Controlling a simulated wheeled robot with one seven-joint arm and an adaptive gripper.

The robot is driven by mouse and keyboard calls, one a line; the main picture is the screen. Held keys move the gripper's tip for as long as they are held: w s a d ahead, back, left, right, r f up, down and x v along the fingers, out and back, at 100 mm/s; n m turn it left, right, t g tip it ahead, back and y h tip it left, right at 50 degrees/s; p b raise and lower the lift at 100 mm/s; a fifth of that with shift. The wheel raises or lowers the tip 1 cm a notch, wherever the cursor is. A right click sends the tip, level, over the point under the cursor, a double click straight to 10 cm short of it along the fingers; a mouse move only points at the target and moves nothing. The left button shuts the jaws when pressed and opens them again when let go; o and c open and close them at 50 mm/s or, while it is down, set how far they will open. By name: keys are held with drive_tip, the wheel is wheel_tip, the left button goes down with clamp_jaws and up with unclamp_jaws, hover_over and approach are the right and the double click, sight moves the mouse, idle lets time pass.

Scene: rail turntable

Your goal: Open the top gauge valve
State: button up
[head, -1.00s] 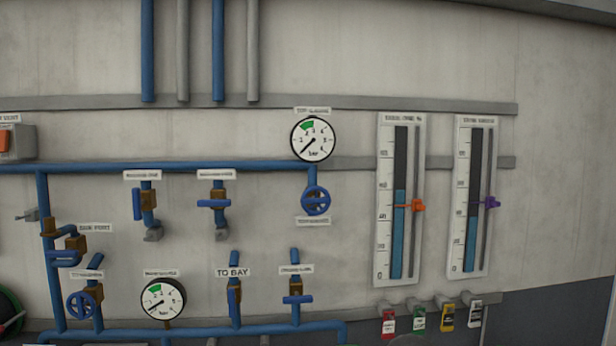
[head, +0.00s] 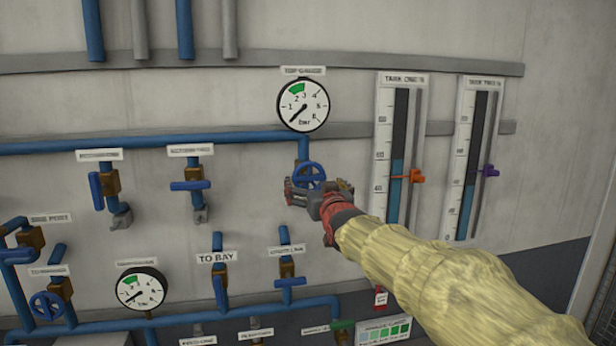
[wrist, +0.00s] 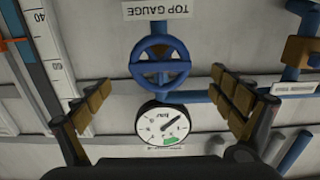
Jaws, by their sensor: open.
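The top gauge valve is a blue round handwheel (head: 309,176) below the top gauge (head: 303,105) in the head view. In the wrist view, which is upside down, the handwheel (wrist: 160,61) shows between the fingers, with the TOP GAUGE label (wrist: 157,10) above it. My gripper (head: 316,190) is in front of the wheel, its fingers spread to either side. The wrist view shows my gripper (wrist: 162,98) open, with a gap between each finger and the wheel. The top gauge's needle (head: 298,113) points to the lower left, at the low end of its scale.
Two tank level columns (head: 397,150) with orange and purple pointers stand to the right. Other blue-handled valves (head: 190,186) and a second gauge (head: 142,288) are left and below. Blue pipes (head: 150,141) run along the wall. Hanging tags are partly hidden behind my arm.

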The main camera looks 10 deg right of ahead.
sight(310, 179)
drive_tip(key=w+p, duration=0.2)
drive_tip(key=w, duration=0.4)
drive_tip(key=shift+w, duration=0.4)
drive_tip(key=shift+c, duration=0.3)
drive_tip(key=c, duration=1.1)
